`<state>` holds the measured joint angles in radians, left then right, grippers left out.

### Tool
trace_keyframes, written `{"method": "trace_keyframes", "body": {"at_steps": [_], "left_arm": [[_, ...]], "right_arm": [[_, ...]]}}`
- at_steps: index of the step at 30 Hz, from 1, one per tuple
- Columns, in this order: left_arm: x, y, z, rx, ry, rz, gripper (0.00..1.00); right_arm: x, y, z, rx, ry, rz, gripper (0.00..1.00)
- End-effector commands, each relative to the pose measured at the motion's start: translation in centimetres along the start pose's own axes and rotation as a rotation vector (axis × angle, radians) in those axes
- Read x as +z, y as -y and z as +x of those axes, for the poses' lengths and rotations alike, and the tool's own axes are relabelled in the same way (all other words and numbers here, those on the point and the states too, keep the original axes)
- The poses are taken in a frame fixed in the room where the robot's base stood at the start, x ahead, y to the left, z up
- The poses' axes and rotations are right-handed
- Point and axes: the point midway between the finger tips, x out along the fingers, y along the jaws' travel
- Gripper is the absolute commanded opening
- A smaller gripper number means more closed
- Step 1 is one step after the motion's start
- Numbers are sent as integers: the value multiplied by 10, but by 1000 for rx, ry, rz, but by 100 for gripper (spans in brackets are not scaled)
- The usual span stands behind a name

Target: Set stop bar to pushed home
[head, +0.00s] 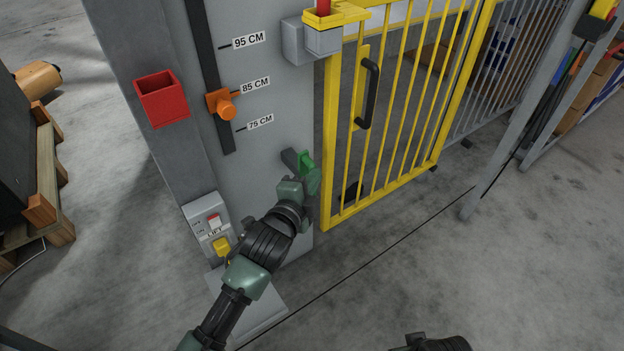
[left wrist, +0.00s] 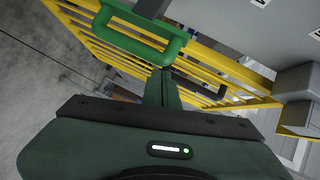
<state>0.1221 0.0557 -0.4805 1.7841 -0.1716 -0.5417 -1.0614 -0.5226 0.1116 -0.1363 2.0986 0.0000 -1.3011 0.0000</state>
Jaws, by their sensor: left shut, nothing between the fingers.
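The stop bar appears to be the dark bar with a green handle (head: 306,162) that sticks out of the grey panel, low beside the yellow gate. In the left wrist view, the green loop handle (left wrist: 122,33) crosses the top left, with the dark bar behind it. My left gripper (head: 314,182) is at the handle, in front of it and slightly below. Its fingers (left wrist: 163,88) are shut and empty, with tips close to the handle's near side. I cannot tell whether they touch it. My right gripper is not in view; only a dark arm part shows at the bottom.
The yellow gate (head: 385,110) with a black pull handle stands right of the panel. An orange slider (head: 221,104) sits near the 85 CM mark. A red box (head: 161,98) and a LIFT switch box (head: 209,226) are on the left column. Open floor lies right.

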Motion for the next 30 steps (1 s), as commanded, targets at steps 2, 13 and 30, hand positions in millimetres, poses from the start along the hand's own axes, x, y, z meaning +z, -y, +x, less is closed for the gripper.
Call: {"method": "trace_keyframes", "body": {"at_steps": [2,13,30], "left_arm": [[4,0,4,-1,1,1,0],[6,0,5,0,0,1,0],[66,26,47,0,0,2,0]], "right_arm": [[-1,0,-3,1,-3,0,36],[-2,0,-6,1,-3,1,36],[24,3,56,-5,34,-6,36]]}}
